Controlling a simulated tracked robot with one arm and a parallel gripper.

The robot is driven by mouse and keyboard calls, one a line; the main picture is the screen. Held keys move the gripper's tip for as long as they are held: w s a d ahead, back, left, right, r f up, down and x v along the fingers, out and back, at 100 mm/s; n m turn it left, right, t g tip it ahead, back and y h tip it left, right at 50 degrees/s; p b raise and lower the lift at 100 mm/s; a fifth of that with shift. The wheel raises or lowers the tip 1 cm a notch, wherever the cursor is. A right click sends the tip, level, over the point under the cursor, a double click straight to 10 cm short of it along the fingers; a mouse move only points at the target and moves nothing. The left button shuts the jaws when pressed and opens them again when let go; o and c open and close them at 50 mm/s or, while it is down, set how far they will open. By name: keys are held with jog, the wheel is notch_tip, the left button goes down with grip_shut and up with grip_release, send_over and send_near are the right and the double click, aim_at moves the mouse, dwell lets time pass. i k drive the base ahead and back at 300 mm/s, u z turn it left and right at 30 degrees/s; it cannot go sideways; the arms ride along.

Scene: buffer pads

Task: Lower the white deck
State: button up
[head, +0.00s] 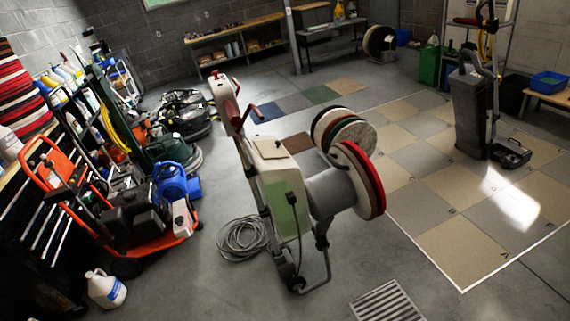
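A cream-white floor machine (270,165) stands on the concrete in the middle of the head view, tipped up and leaning. A grey drum (328,192) sticks out from its right side. The machine's handle (226,103), with a red lever, rises at upper left. Which part is the deck, I cannot tell for sure. My gripper is not in view.
An orange machine (130,215), a blue blower (176,182) and a white jug (105,289) crowd the left. Coiled grey cable (242,238) lies beside the white machine. A floor grate (387,302) is in front. A grey upright machine (472,115) stands on the tiled area (455,250).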

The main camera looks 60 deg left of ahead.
aim_at(347, 184)
jog(key=u, duration=1.55)
jog(key=i, duration=1)
jog(key=z, duration=0.05)
jog(key=k, duration=0.6)
jog(key=z, duration=0.25)
jog(key=i, duration=1.8)
jog(key=u, duration=0.65)
